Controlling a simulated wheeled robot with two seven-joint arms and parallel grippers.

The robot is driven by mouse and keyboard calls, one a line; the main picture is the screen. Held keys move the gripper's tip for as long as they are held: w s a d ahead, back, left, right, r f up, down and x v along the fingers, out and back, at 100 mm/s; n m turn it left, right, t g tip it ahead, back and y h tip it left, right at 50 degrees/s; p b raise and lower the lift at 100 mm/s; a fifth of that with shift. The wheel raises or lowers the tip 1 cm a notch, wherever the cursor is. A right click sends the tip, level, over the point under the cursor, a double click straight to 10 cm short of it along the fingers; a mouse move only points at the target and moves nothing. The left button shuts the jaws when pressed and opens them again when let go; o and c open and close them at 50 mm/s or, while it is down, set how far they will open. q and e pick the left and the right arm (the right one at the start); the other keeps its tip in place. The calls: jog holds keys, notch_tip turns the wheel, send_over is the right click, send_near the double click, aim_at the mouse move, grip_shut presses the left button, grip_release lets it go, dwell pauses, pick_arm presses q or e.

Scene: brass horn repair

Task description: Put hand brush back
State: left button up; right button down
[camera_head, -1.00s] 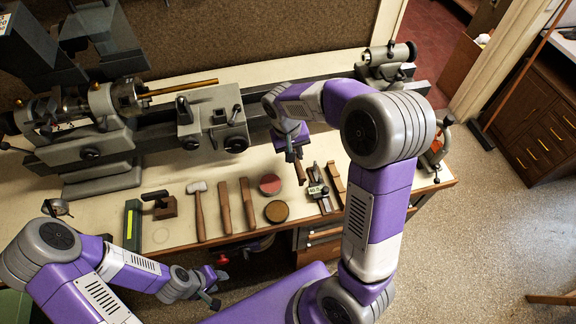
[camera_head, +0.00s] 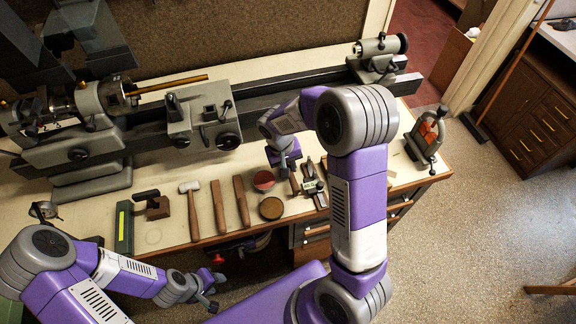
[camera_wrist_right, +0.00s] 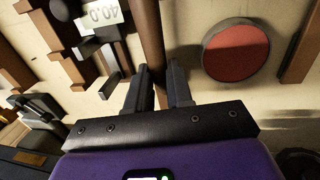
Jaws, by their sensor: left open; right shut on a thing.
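My right gripper (camera_head: 284,166) is over the bench, just right of the red-topped round tin (camera_head: 264,180). In the right wrist view its jaws (camera_wrist_right: 160,88) are shut on the brown rod-like handle of the hand brush (camera_wrist_right: 149,40). The handle also shows below the gripper in the head view (camera_head: 294,184). The brush's bristles cannot be made out, and whether it touches the bench is unclear. My left gripper (camera_head: 209,299) is open and empty, in front of the bench's front edge.
A lathe (camera_head: 200,120) runs along the back. A clamp-like fixture (camera_head: 428,135) stands at the right end.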

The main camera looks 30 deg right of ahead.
jog(key=c, duration=1)
grip_release()
jog(key=shift+r, duration=0.1)
jog(key=shift+w+r+p, duration=0.1)
jog(key=shift+r+p, duration=0.2)
jog(key=shift+r, duration=0.05)
jog(key=r, duration=0.3)
jog(key=a+r+p, duration=0.1)
jog(key=r, duration=0.3)
jog(key=r+p, duration=0.1)
jog(key=r, duration=0.3)
jog(key=shift+w+a+r, duration=0.15)
jog(key=shift+w+a, duration=0.1)
jog(key=shift+a, duration=0.15)
